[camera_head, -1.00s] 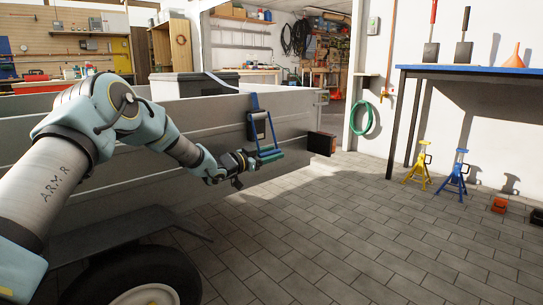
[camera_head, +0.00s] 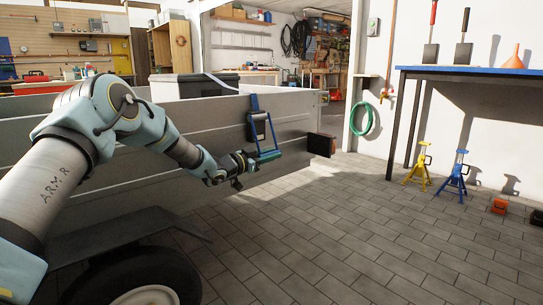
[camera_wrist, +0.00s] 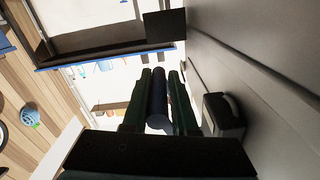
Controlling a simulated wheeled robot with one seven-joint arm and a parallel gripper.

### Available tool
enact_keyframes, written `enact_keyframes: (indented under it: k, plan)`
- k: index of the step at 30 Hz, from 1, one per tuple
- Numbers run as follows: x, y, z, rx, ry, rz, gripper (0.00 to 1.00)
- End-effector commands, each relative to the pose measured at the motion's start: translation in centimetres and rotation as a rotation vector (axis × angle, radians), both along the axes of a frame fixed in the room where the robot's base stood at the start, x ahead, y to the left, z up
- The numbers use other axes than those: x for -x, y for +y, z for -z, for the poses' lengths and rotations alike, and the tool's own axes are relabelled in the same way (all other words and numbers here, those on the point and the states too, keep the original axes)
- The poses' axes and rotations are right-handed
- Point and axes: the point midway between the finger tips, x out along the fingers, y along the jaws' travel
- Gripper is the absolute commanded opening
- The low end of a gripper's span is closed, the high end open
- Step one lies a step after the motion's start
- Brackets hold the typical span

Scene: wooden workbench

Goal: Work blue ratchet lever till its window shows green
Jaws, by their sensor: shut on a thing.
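The blue ratchet lever (camera_head: 265,155) hangs on the outer side of a grey trailer, below a blue strap (camera_head: 255,103) that comes over the top edge. My gripper (camera_head: 248,161) is at the lever's lower end. In the wrist view, the two dark green fingers of my gripper (camera_wrist: 158,100) stand on either side of the lever's dark blue bar (camera_wrist: 157,95) and are shut on it. The ratchet's body (camera_head: 260,125) looks dark and small. I cannot make out the colour of its window.
The trailer's side wall (camera_head: 180,135) runs close beside my arm, with a wheel (camera_head: 140,285) below. A dark box with red (camera_head: 321,144) sticks out at its corner. The paved floor (camera_head: 310,235) to the right is open. Yellow (camera_head: 418,168) and blue (camera_head: 454,177) stands are farther off.

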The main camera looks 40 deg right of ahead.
Motion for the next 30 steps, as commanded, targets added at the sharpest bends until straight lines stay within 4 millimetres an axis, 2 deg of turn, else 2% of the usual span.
enact_keyframes:
  k: [23, 30]
  plan:
    - [0.09, 0.02, 0.07, -0.001, 0.000, 0.002, 0.00]
    - [0.74, 0.05, -0.57, -0.007, 0.051, 0.002, 0.00]
